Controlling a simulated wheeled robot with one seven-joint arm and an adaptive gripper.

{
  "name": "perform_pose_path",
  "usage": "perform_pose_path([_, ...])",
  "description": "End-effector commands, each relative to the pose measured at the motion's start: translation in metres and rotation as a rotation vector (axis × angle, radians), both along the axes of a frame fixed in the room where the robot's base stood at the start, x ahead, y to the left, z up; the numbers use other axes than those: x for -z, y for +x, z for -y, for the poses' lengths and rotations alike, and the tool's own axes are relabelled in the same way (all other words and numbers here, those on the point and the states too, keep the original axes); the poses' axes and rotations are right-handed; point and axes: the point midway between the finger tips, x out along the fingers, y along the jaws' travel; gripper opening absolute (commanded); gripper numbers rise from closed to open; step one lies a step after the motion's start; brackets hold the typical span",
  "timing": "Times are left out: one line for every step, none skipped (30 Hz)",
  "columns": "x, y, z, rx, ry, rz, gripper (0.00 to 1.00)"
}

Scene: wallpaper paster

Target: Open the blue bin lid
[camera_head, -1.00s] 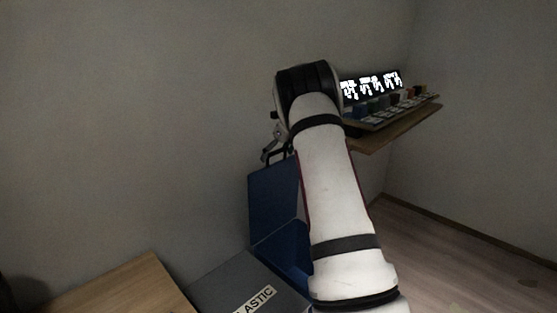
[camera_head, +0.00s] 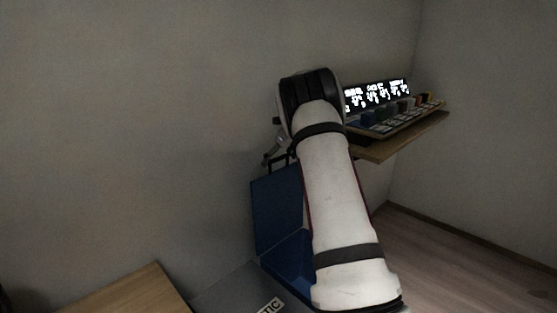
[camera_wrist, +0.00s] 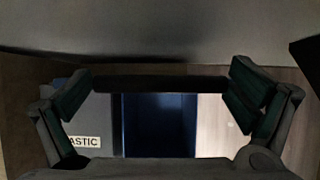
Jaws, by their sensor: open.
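The blue bin lid (camera_head: 275,217) stands raised, roughly upright, close to the wall in the head view. A dark handle (camera_head: 278,163) shows at its top edge. Below it the blue bin (camera_head: 289,262) is open, partly hidden by my arm. The wrist view looks down on the bin's blue inside (camera_wrist: 160,125). My gripper (camera_wrist: 160,90) is open, with its two fingers wide apart. A dark bar lies across the view between them; I cannot tell whether they touch it. In the head view most of the gripper is hidden behind my wrist.
A grey bin (camera_head: 232,290) with a partly visible "PLASTIC" label is left of the blue bin. A wooden top (camera_head: 125,295) is at the lower left. A wooden shelf (camera_head: 385,150) with small items and a lit display is right of my wrist. Floor is clear at right.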

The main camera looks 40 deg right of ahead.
Motion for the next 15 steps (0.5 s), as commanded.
perform_pose_path([0.0,0.0,0.0,0.0,0.0,-0.001,1.0])
perform_pose_path([0.0,0.0,0.0,0.0,0.0,-0.001,1.0])
perform_pose_path([0.0,-0.001,0.0,0.0,0.0,-0.001,1.0])
perform_pose_path([-0.001,-0.001,0.001,0.0,0.0,-0.001,1.0])
perform_pose_path([-0.002,-0.002,0.001,0.0,0.0,-0.001,1.0])
perform_pose_path([-0.005,-0.004,0.001,0.0,-0.001,-0.001,1.0])
perform_pose_path([-0.007,-0.005,0.001,0.0,-0.001,-0.001,1.0])
perform_pose_path([-0.011,-0.007,0.001,0.001,0.0,-0.002,1.0])
perform_pose_path([-0.016,-0.01,0.001,0.001,0.0,-0.001,1.0])
perform_pose_path([-0.021,-0.012,0.002,0.0,-0.001,-0.001,1.0])
perform_pose_path([-0.026,-0.015,0.002,0.002,-0.001,0.0,1.0])
perform_pose_path([-0.033,-0.018,0.002,0.001,-0.002,0.0,1.0])
perform_pose_path([-0.039,-0.022,0.002,0.001,-0.002,0.001,1.0])
perform_pose_path([-0.045,-0.025,0.003,0.002,-0.001,0.001,1.0])
perform_pose_path([-0.052,-0.028,0.003,0.002,-0.001,0.002,1.0])
